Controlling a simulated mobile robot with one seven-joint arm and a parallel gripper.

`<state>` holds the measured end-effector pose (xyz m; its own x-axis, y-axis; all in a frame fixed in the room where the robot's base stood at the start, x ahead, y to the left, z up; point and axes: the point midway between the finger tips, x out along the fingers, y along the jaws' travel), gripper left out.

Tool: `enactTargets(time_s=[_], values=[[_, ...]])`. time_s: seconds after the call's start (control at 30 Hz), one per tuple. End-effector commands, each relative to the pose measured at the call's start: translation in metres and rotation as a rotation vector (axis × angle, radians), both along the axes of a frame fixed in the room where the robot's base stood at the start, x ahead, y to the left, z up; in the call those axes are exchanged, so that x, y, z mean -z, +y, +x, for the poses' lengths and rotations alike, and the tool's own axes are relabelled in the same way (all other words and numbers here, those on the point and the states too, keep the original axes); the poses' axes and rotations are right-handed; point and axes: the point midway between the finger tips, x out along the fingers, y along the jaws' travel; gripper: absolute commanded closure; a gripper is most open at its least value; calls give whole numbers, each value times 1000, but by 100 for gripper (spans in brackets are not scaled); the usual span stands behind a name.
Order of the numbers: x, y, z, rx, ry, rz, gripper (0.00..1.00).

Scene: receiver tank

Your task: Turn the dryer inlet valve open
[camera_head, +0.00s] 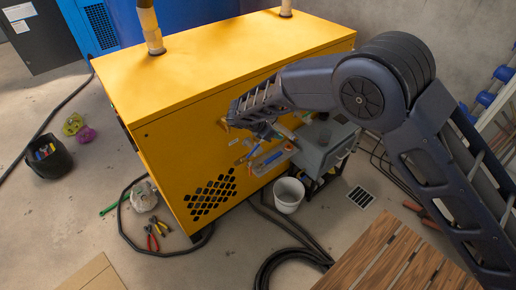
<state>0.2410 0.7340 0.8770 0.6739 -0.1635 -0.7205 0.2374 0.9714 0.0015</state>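The dryer is a large yellow cabinet (180,160) with a slotted vent low on its side. My gripper (262,130) is at the end of my arm, close to the cabinet's right side face. Its fingertips are small and partly covered by my arm, so I cannot tell whether they are open or touch anything. Just below it is a cluster of small fittings with a blue lever-like part (249,154). I cannot tell for sure which part is the dryer inlet valve or how its handle is turned. A small brass-coloured piece (225,123) shows left of my gripper.
A grey box (325,145) stands right of the fittings, with a white bucket (289,195) below. Black hoses (290,258) and pliers (153,240) lie on the floor. A slatted wooden surface (385,262) is at front right. A black bin (50,160) stands at left.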

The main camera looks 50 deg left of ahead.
Motion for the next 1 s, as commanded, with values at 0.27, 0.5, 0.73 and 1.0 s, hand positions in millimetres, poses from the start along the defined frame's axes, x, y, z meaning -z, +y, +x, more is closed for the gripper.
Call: enactTargets(time_s=[0.27,0.5,0.73,1.0], values=[[79,49,-110,-199,-40,-51,84],[111,81,-155,-239,-26,-15,84],[116,87,-154,-240,-19,-4,84],[116,86,-112,-238,-20,-5,84]])
